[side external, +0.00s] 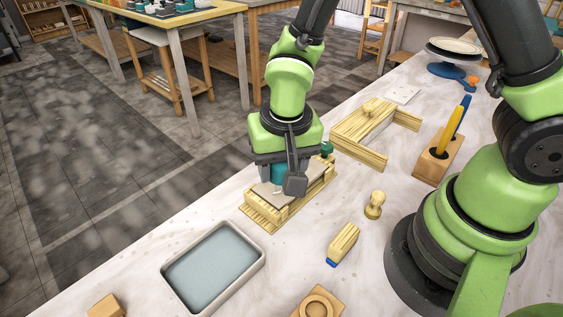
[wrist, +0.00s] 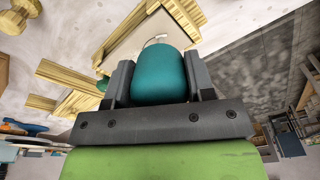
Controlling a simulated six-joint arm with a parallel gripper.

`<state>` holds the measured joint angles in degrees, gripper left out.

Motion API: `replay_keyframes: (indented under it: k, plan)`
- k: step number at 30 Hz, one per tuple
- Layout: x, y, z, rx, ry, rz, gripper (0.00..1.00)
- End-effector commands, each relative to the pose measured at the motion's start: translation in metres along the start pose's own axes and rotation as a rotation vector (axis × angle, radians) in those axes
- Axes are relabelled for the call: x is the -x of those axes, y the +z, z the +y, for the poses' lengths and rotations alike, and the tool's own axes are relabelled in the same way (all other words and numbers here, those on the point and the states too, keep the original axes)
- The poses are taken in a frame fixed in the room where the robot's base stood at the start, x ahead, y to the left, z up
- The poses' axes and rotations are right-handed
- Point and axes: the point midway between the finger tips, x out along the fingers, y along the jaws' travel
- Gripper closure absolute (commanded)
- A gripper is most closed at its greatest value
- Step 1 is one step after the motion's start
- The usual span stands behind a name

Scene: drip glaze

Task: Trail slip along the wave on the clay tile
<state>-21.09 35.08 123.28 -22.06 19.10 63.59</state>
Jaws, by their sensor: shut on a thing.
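My gripper (side external: 280,180) is over the wooden frame and shut on a teal slip bulb (wrist: 158,75). The bulb also shows between the jaws in the side view (side external: 278,173). A pale, thin nozzle tip (wrist: 155,39) shows past the bulb in the wrist view. The greyish clay tile (wrist: 122,47) lies in a slatted wooden frame (side external: 264,217) below the gripper. The gripper and bulb cover much of the tile. I cannot make out the wave, or whether the nozzle touches the tile.
A grey tray (side external: 214,264) stands in front. A blue-tipped wooden block (side external: 343,243), a knobbed wooden tool (side external: 375,205) and a holder (side external: 437,160) with tools stand to the right. A second wooden frame (side external: 366,132) is behind. A small green object (side external: 327,149) is beside the tile frame.

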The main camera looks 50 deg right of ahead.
Motion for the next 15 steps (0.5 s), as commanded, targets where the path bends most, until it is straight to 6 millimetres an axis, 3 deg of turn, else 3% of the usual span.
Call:
replay_keyframes:
  k: [15]
  plan:
    - [-0.0091, 0.0012, 0.0004, 0.000, 0.001, 0.000, 0.79]
